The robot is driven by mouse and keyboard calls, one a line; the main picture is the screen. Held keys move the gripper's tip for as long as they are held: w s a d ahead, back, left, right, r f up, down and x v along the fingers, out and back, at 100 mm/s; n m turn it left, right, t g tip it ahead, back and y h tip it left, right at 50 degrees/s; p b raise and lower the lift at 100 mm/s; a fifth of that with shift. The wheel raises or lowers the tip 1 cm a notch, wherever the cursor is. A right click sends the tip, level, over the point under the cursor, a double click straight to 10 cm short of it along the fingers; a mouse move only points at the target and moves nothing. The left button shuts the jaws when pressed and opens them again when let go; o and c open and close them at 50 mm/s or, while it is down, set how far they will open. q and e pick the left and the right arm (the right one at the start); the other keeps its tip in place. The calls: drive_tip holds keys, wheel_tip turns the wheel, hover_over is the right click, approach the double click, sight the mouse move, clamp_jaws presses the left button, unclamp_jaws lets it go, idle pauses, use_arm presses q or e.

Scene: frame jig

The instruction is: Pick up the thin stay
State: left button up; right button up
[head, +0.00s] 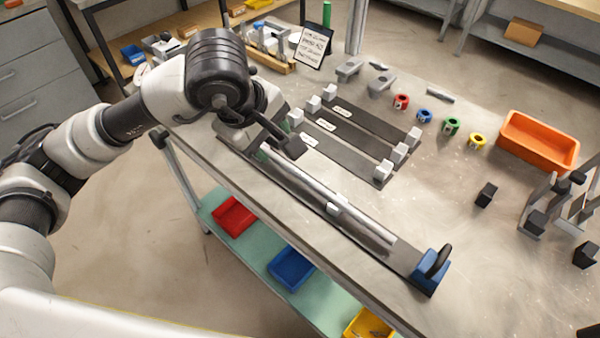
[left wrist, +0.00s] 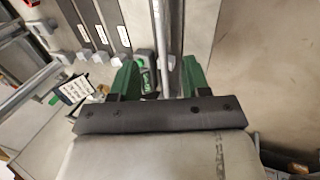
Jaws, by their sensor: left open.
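A long thin pale rod, which looks like the thin stay (head: 310,178), lies lengthwise along a dark bar near the table's front edge. In the left wrist view the pale rod (left wrist: 157,30) runs down between my fingers, beside a darker grey strip. My left gripper (head: 280,138) is over the far left end of the rod. Its two green fingers (left wrist: 160,80) are apart, one on each side of the rod, and do not visibly close on it. How deep the rod sits between them is hard to tell. My right gripper is not in view.
A blue clamp with a black handle (head: 431,270) stands at the bar's near right end. Several dark labelled bars with grey blocks (head: 352,140) lie behind. Coloured rings (head: 451,126) and an orange bin (head: 540,140) are farther right.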

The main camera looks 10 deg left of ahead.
use_arm(q)
hover_over(284, 163)
drive_tip(key=s, duration=0.3)
drive_tip(key=f, duration=0.5)
drive_tip(key=shift+w+a, duration=0.25)
drive_tip(key=x, duration=0.1)
drive_tip(key=p+x, duration=0.1)
drive_tip(key=x, duration=0.2)
drive_tip(key=shift+w+a+f+p, duration=0.15)
drive_tip(key=shift+w+a+p, duration=0.1)
drive_tip(key=shift+a+p, duration=0.1)
drive_tip(key=shift+w+d+f, duration=0.15)
drive_tip(key=shift+f, duration=0.25)
clamp_jaws()
